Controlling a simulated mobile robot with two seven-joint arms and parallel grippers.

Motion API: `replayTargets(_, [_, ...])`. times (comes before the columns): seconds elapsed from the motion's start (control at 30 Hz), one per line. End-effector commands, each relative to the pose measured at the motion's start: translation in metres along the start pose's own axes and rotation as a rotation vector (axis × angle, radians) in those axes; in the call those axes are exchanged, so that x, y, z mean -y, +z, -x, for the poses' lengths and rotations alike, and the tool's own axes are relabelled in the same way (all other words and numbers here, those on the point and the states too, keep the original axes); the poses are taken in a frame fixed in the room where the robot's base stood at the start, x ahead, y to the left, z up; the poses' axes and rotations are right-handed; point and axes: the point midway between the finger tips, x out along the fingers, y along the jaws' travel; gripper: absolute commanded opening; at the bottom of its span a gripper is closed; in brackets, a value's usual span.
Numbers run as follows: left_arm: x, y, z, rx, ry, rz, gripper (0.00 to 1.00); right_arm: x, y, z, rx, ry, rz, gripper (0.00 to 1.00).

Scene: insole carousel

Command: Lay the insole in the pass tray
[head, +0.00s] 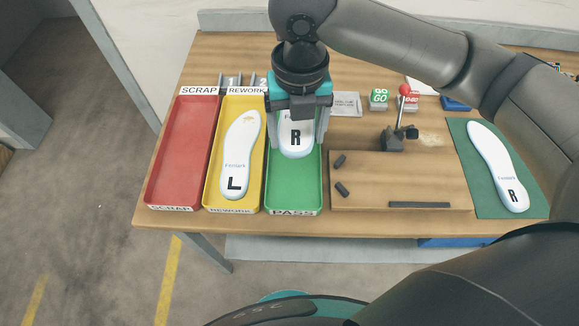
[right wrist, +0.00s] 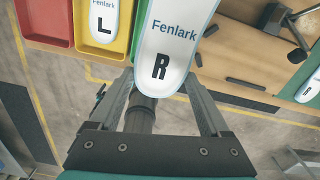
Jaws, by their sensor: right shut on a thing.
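My right gripper (head: 297,143) is shut on a white insole (head: 295,150) marked R, with a finger at each side edge. The insole is over the back part of the green pass tray (head: 294,188), whose front half is bare. I cannot tell whether it touches the tray floor. The right wrist view also shows this insole (right wrist: 168,35) at the fingertips (right wrist: 162,78), with its R end towards the gripper. The gripper hides the insole's far end and the tray's back. My left gripper is not in view.
Left of the pass tray are the yellow rework tray (head: 256,190), holding an insole (head: 239,150) marked L, and the empty red scrap tray (head: 184,150). Right are a wooden board (head: 400,180), a small stand (head: 393,140) and another R insole (head: 497,165) on a green mat (head: 468,160).

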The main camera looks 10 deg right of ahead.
Motion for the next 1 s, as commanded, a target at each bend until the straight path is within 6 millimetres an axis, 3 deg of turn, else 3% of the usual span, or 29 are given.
replayTargets(0.1, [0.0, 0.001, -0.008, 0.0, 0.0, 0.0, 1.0, 0.001, -0.002, -0.037, -0.006, -0.002, -0.003, 0.26])
replayTargets(0.4, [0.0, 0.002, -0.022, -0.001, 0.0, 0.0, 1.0, 0.001, -0.001, -0.113, -0.003, -0.002, -0.004, 0.26])
replayTargets(0.77, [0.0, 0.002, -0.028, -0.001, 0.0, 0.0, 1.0, 0.001, -0.001, -0.147, -0.001, -0.001, -0.003, 0.26])
replayTargets(1.0, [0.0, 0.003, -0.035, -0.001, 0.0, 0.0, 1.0, 0.001, -0.001, -0.179, -0.001, -0.001, -0.004, 0.26])
